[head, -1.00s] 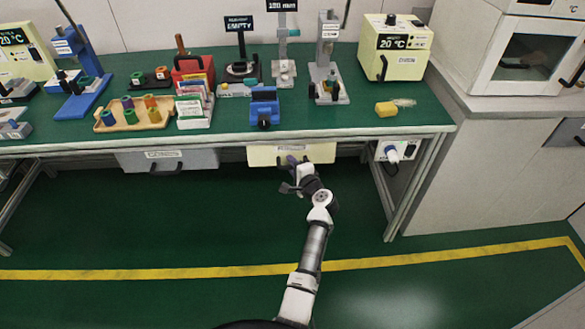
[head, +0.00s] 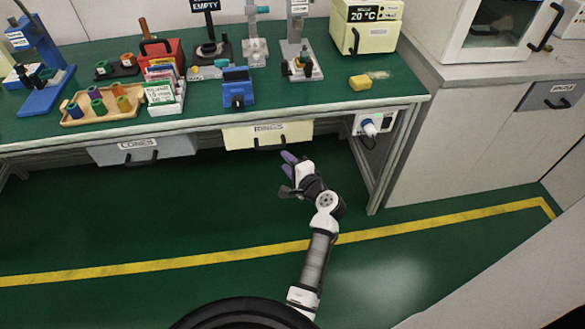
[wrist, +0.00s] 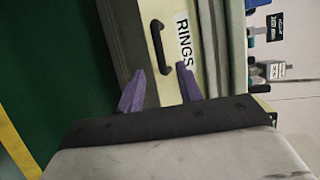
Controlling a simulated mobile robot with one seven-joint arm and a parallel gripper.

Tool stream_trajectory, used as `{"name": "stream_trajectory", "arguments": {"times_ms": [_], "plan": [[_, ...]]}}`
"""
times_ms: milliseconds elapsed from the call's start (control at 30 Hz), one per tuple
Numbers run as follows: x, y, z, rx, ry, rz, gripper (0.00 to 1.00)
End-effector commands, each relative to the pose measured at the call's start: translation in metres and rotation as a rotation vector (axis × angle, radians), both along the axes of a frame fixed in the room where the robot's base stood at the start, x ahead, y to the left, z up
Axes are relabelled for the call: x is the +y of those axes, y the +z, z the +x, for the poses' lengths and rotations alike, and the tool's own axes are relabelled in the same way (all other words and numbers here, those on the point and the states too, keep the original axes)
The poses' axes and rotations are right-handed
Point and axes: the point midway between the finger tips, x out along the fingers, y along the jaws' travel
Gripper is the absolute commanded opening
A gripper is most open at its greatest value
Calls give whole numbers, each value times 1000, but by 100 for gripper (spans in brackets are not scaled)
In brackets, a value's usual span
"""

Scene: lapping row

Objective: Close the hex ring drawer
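A cream drawer (head: 230,138) labelled "RINGS" hangs under the green bench, with a black handle across its front. Its front sits just below the bench edge; I cannot tell exactly how far it stands out. The drawer (wrist: 152,14) also shows in the wrist view, turned sideways, with its handle beyond my fingers. My gripper (head: 289,163) is just below and right of the handle in the head view. In the wrist view my gripper (wrist: 160,82) has two purple fingers apart with nothing between them. Contact with the drawer front is not clear.
A grey drawer (head: 178,147) labelled "CONES" is to the left under the bench. A socket box (head: 388,121) with a plug and the bench leg (head: 372,190) are to the right. Grey cabinets (head: 460,135) stand further right. The green floor in front is clear.

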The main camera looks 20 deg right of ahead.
Motion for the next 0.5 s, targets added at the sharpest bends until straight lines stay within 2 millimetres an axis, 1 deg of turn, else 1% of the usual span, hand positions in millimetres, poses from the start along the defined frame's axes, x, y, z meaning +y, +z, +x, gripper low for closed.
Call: {"name": "stream_trajectory", "arguments": {"times_ms": [33,100,200,500], "plan": [[-1,0,-8,0,-1,0,36],[-2,2,-15,0,-1,0,36],[-3,4,-22,0,0,-1,36],[-3,5,-25,0,0,0,36]]}}
